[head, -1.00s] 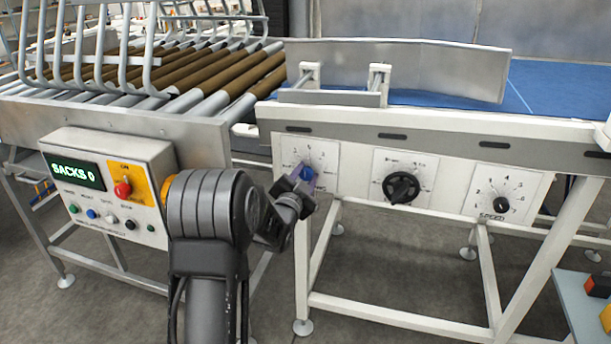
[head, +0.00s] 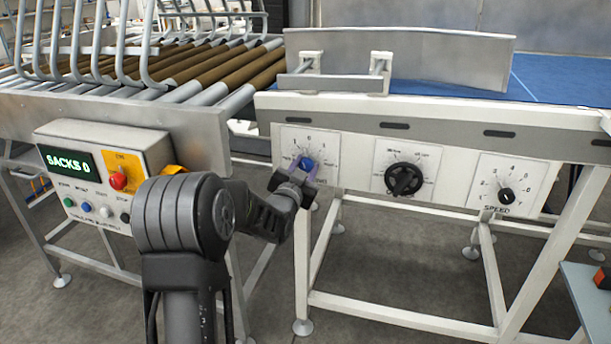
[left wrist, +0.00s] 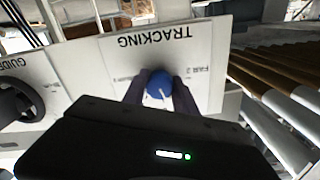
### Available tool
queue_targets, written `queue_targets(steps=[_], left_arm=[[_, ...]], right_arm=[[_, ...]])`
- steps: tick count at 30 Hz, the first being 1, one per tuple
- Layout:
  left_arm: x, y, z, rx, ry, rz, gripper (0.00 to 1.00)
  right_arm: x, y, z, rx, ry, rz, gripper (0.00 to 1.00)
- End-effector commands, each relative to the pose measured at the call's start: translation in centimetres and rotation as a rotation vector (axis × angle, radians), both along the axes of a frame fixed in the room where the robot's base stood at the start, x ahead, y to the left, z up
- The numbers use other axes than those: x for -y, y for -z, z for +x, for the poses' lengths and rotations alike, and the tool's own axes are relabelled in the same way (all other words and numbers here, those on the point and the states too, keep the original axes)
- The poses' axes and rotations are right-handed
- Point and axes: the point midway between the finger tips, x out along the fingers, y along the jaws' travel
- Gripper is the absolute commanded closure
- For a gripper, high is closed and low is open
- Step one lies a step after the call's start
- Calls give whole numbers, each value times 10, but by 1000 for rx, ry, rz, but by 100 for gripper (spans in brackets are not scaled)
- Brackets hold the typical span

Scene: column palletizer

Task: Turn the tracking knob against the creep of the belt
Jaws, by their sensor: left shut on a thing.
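The tracking knob is a small blue knob (head: 306,163) on a white dial plate (head: 330,148) at the left of the conveyor's front rail. My left gripper (head: 300,172) reaches it from the left and below and is shut on it. In the left wrist view, the blue knob (left wrist: 158,86) with a pale pointer line sits between the two dark fingers (left wrist: 160,92), under the upside-down word TRACKING. Part of the dial scale is hidden by the fingers. The blue belt (head: 450,92) lies on top behind a metal guide plate. My right gripper does not show.
A black guide knob (head: 403,180) and a speed knob (head: 506,195) sit farther right on the same rail. A control box (head: 95,170) reading SACKS 0, with a red button, stands at left, close to my arm. A roller conveyor (head: 180,70) lies behind it.

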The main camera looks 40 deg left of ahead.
Motion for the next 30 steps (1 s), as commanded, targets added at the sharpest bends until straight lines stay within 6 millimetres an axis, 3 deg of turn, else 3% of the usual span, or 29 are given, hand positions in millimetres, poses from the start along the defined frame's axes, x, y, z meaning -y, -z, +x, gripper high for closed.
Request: queue_targets(steps=[1, 6, 30], left_arm=[[-1, 6, -1, 17, -1, -40, 100], [-1, 7, 0, 69, -1, -191, 100], [0, 6, 0, 305, 0, -877, 100]], right_arm=[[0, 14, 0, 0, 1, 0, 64], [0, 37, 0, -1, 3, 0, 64], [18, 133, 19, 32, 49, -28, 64]])
